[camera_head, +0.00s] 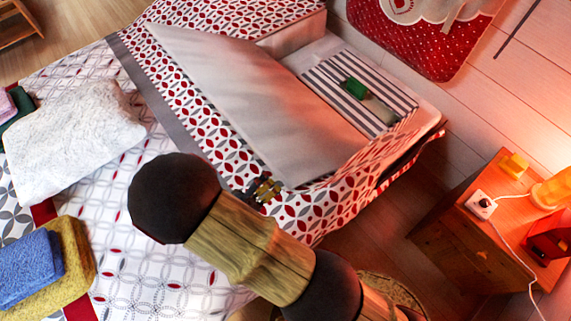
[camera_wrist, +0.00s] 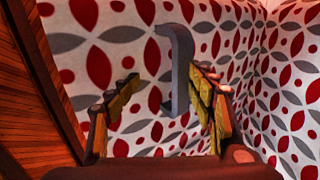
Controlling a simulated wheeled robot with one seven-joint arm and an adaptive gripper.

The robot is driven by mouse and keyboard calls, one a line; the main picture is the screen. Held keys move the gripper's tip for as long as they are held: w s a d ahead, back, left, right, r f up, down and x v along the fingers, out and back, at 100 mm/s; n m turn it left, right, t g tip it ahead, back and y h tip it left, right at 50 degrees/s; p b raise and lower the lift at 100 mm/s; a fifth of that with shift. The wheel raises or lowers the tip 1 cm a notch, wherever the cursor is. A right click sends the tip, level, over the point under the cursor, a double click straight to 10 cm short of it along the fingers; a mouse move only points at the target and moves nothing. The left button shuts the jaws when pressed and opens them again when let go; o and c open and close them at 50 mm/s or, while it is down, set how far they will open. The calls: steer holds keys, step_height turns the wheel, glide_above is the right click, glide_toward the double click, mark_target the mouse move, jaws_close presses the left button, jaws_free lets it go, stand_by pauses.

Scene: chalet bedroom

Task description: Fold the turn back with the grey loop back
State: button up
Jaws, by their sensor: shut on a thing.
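The turn back is a flap of red, white and grey leaf-patterned cloth (camera_head: 190,85) with a plain pale panel (camera_head: 250,90), lying slanted across the bed. Its patterned face (camera_wrist: 120,50) fills much of the wrist view. The grey loop (camera_wrist: 180,65) stands out from that cloth between my fingers. My gripper (camera_head: 266,190) is at the flap's near lower corner, beside the bed's edge. The loop is hidden in the head view.
A striped pad (camera_head: 330,80) with a green-topped item (camera_head: 355,88) lies beyond the flap. A white fleece (camera_head: 70,135) and folded blue (camera_head: 28,268) and yellow (camera_head: 72,255) towels lie on the bed. A wooden nightstand (camera_head: 455,235) with a lamp (camera_head: 550,190) stands at right.

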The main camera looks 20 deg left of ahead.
steer(key=shift+s+a+f+b, duration=0.5)
steer(key=shift+s+f+b, duration=0.15)
steer(key=shift+f, duration=0.2)
steer(key=shift+c, duration=0.6)
steer(key=f, duration=0.2)
steer(key=s+f+b, duration=0.1)
steer(key=shift+s+a, duration=0.1)
steer(key=shift+a, duration=0.15)
